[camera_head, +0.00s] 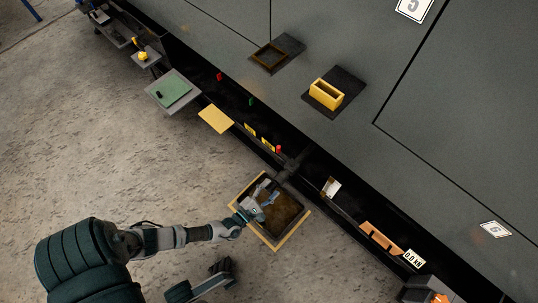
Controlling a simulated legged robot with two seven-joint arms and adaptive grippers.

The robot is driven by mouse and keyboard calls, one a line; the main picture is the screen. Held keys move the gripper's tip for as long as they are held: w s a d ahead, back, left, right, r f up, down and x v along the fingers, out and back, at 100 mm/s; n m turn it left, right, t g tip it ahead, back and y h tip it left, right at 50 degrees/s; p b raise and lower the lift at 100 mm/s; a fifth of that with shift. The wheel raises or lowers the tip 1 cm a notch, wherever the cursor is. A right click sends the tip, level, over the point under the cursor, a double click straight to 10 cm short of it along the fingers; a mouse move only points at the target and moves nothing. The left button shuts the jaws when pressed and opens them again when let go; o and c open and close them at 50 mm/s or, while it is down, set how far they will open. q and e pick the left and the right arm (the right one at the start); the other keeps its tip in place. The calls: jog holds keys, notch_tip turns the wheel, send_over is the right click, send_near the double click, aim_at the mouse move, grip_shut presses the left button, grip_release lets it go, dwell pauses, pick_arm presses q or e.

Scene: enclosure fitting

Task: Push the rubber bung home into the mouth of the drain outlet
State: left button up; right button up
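My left gripper (270,191) is over the wood-rimmed open box (304,218), with its fingers spread apart and nothing clear between them. The box has a brown inside, partly hidden by the gripper. A dark grey bracket or pipe-like part (291,167) stands at the box's upper right corner, against the dark enclosure edge. I cannot tell whether it is the drain outlet. A small dark piece (160,94) lies on a green mat (176,90); I cannot tell whether it is the rubber bung.
The large grey enclosure panel (330,45) fills the upper right, with a yellow open box (327,94) and a dark-framed opening (268,57) on it. A yellow plate (215,119) and an orange-brown bar (381,238) sit along its edge. The concrete floor at left is clear.

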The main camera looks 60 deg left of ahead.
pick_arm(q)
jog(key=shift+s+d, duration=0.1)
jog(key=shift+s, duration=0.4)
jog(key=v, duration=1.1)
